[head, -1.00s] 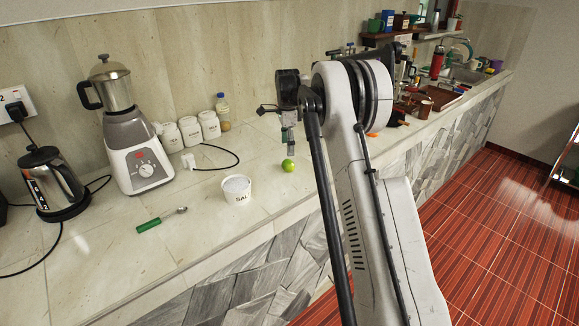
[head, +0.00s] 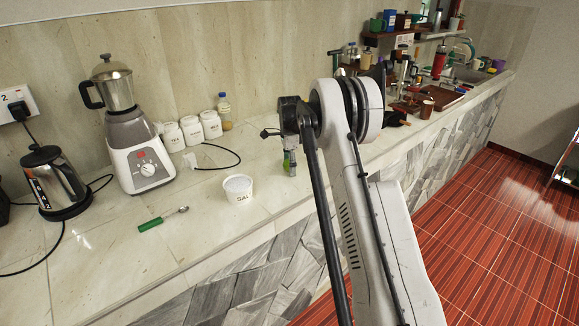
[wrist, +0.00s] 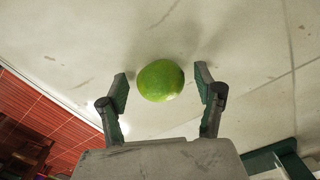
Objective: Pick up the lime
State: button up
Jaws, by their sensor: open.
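The green lime (wrist: 160,81) lies on the stone counter, between the two fingertips of my gripper (wrist: 163,90) in the wrist view. The fingers are open, with a gap on either side of the lime. In the head view the gripper (head: 289,168) is down at the counter, right of the white tub marked SAL. The lime (head: 286,160) is mostly hidden there behind the gripper, with only a bit of green showing.
The white tub (head: 238,190) stands left of the gripper. A green-handled spoon (head: 162,218), a blender (head: 135,140), white canisters (head: 191,130) and a kettle (head: 55,182) are further left. A bottle (head: 224,110) stands by the wall. Sink clutter is at the far right.

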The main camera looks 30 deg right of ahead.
jog(key=c, duration=1.3)
jog(key=shift+r, duration=0.1)
